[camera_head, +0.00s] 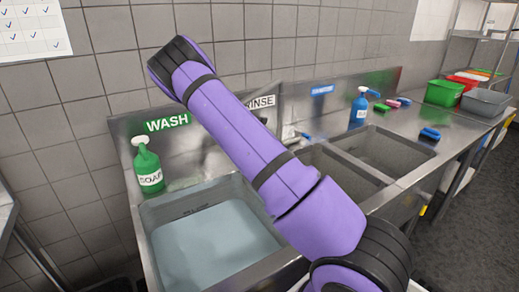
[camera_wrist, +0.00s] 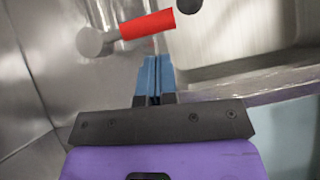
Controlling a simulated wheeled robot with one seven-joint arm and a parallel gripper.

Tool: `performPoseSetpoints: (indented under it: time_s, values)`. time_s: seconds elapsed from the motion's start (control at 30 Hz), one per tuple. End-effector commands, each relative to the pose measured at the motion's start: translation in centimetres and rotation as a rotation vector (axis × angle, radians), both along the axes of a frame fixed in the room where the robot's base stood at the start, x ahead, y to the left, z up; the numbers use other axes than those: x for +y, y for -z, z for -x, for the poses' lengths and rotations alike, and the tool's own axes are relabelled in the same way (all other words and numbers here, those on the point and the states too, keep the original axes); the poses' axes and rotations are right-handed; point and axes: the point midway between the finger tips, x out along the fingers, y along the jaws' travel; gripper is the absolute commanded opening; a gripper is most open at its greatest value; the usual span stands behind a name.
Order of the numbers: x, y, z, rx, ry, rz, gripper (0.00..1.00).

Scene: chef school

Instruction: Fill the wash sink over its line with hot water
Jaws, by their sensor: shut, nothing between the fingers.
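The wash sink (camera_head: 146,240) stands below the green WASH sign (camera_head: 167,123) in the head view. Bluish water (camera_head: 208,245) stands in it. A dark line mark with lettering (camera_head: 197,210) shows on its back inner wall, close above the water surface; the exact gap is hard to tell. In the wrist view my gripper (camera_wrist: 154,62) is shut and empty, its blue fingertips just below a red tap handle (camera_wrist: 147,25) on a metal stem. A small gap seems to lie between them; contact is unclear. My purple arm hides the wash tap and my gripper in the head view.
A green soap bottle (camera_head: 148,168) stands at the sink's back left corner. The rinse and sanitize basins (camera_head: 385,150) to the right look empty. A blue spray bottle (camera_head: 359,106), brushes and coloured bins (camera_head: 444,92) stand farther right.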

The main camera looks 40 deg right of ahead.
Motion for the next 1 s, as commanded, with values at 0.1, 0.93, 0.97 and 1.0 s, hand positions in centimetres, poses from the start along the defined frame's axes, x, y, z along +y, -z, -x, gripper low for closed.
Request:
performPoseSetpoints:
  time_s: [0.1,0.93,0.97,1.0]
  values:
    - [1.6,-0.8,-0.4,-0.001,-0.001,-0.002,0.00]
    - [7.5,-8.1,-1.1,0.000,0.001,0.000,0.00]
    - [7.5,-8.1,-1.1,0.000,0.001,0.000,0.00]
    - [7.5,-8.1,-1.1,0.000,0.001,0.000,0.00]
